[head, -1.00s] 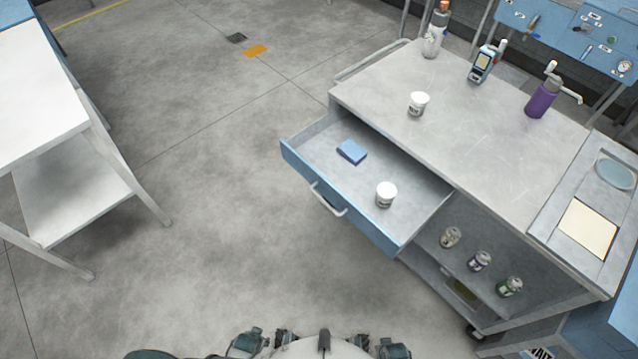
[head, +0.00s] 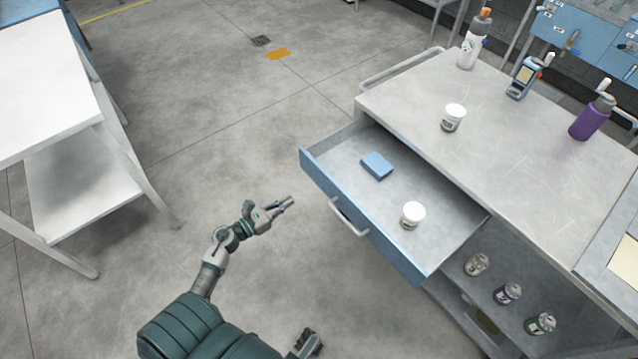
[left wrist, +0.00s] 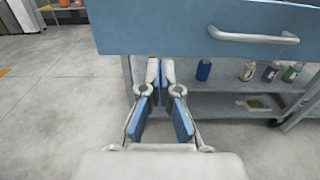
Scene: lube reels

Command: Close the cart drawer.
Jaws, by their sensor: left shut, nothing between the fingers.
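The cart drawer (head: 325,188) stands pulled out from the grey cart, with a blue front and a silver handle (head: 348,217). A blue block (head: 377,165) and a white cup (head: 412,215) sit inside it. My left gripper (head: 289,204) is shut and empty, to the left of the drawer front and apart from it. In the left wrist view, the drawer front (left wrist: 160,28) is above the shut fingers (left wrist: 160,75), and the handle (left wrist: 253,37) is to their upper right. Part of my right gripper (head: 308,344) shows at the bottom edge; its fingers are unclear.
The cart top (head: 480,130) holds a white cup (head: 453,117), a spray bottle (head: 472,42), a handheld device (head: 523,78) and a purple bottle (head: 592,117). Several cans stand on the shelf below. A white table (head: 45,95) is at left. The floor between is clear.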

